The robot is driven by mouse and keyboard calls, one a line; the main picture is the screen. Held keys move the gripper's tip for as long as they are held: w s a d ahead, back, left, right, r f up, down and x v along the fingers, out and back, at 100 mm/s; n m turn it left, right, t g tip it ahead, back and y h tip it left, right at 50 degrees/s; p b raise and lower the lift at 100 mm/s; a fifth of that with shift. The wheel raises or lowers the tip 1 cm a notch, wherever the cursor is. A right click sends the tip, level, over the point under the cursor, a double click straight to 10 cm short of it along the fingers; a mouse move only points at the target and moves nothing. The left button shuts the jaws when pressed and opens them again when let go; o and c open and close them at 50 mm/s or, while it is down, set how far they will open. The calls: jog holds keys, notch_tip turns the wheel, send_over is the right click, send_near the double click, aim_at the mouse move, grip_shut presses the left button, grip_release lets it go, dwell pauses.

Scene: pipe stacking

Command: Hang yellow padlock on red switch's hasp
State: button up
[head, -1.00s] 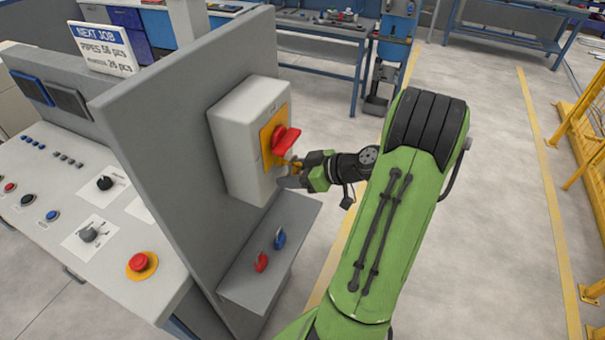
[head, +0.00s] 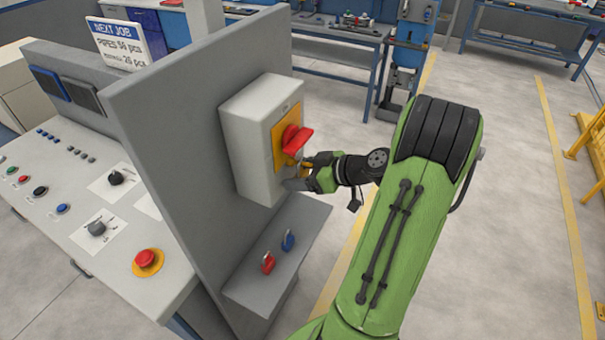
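The red switch (head: 297,140) sits on a yellow plate on the front of a light grey box (head: 250,140), fixed to a grey upright panel. My gripper (head: 299,179) is close in front of the box, just below the red handle. A small yellow piece (head: 309,163), which looks like the yellow padlock, shows between the handle and my gripper. It is too small and too covered to tell whether its shackle is through the hasp. The hasp itself cannot be made out. My fingers are partly hidden, and their opening is unclear.
A red padlock (head: 268,263) and a blue padlock (head: 288,240) are on the grey ledge (head: 250,290) below the box. A control desk (head: 60,215) with buttons and knobs is at left. Open floor (head: 500,200) lies to the right of my arm.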

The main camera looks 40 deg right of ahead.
jog(key=shift+a, duration=0.4)
jog(key=p+v, duration=0.1)
jog(key=v, duration=1.5)
jog(key=shift+d, duration=0.3)
jog(key=shift+f, duration=0.1)
